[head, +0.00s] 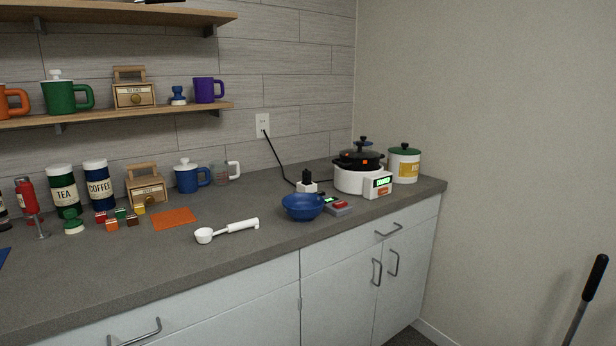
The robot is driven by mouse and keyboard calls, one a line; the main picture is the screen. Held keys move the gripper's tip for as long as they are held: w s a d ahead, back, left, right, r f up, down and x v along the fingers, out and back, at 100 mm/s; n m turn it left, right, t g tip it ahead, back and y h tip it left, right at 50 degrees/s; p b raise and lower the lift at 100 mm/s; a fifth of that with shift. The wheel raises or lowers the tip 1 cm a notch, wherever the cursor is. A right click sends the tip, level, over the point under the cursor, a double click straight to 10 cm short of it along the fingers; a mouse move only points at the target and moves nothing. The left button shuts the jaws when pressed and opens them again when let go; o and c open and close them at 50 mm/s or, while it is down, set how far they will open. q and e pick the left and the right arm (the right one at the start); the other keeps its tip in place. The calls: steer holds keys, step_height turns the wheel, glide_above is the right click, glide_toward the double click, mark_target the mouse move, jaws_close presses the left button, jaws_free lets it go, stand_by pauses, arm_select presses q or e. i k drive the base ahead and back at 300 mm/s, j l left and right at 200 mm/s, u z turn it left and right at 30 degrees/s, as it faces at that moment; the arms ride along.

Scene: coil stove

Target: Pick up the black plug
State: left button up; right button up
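The black plug (307,176) stands upright in a small white socket block (307,187) on the counter, behind a blue bowl (302,206). The bowl hides part of the block's front. A black cord (277,157) runs from the wall outlet (262,125) down to the area of the block. Neither of my grippers shows in the head view.
A white stove with a black pan (358,160) stands right of the plug, beside a green-lidded canister (404,165). A small grey device with a red top (340,207) sits by the bowl. A white scoop (227,231) lies front left.

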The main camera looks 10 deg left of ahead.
mark_target(307, 175)
steer(key=i+l+u, duration=0.1)
steer(key=i+l, duration=0.2)
steer(key=i, duration=0.2)
steer(key=i+l, duration=0.3)
steer(key=i, duration=0.15)
steer(key=i+l+u, duration=0.15)
steer(key=i+l, duration=0.15)
steer(key=i, duration=0.2)
